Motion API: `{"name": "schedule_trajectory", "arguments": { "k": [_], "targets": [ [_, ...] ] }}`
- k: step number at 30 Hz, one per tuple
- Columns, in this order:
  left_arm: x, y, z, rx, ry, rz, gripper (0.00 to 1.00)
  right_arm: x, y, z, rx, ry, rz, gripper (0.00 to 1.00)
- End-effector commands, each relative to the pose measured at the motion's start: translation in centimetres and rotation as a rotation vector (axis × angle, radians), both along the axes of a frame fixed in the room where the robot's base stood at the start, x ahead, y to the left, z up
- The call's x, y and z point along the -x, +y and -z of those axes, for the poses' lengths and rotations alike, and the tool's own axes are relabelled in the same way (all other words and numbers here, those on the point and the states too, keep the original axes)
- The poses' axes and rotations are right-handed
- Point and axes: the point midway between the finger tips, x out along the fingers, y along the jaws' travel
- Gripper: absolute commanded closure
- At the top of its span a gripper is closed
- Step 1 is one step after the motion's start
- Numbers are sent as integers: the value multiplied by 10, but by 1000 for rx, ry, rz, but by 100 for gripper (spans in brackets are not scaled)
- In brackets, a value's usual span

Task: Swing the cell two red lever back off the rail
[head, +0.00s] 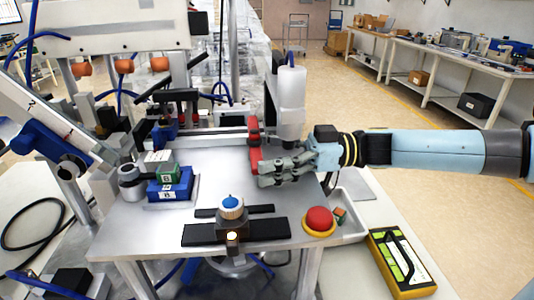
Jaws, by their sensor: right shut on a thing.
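The red lever (254,133) stands upright at the back right of the metal table, beside a pale grey cylinder unit (291,100). My right arm comes in from the right, and its grey gripper (264,172) is at the lower part of the lever. The gripper is shut on the lever, and its fingers hide part of it. No label on the lever can be read. My left gripper is not in view.
The metal table (200,215) has clear room in its middle. A blue block (168,190) stands at left, a blue-topped knob (232,206) at the front, and a red push button (319,219) at front right. A yellow-green case (399,265) lies at lower right.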

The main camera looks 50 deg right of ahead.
Motion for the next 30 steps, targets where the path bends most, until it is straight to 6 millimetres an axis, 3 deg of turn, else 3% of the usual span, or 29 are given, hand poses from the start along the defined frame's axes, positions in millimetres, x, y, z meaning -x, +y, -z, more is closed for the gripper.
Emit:
{"name": "schedule_trajectory", "arguments": {
  "k": [3,7,18,30],
  "targets": [
    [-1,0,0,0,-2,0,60,1,0,1,1,1,-2,69],
    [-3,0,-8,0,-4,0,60,1,2,-2,-1,0,26,69],
    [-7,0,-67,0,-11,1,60,-4,14,-5,-2,0,341,69],
    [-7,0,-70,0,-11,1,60,-6,15,1,3,-1,396,69]
  ]
}}
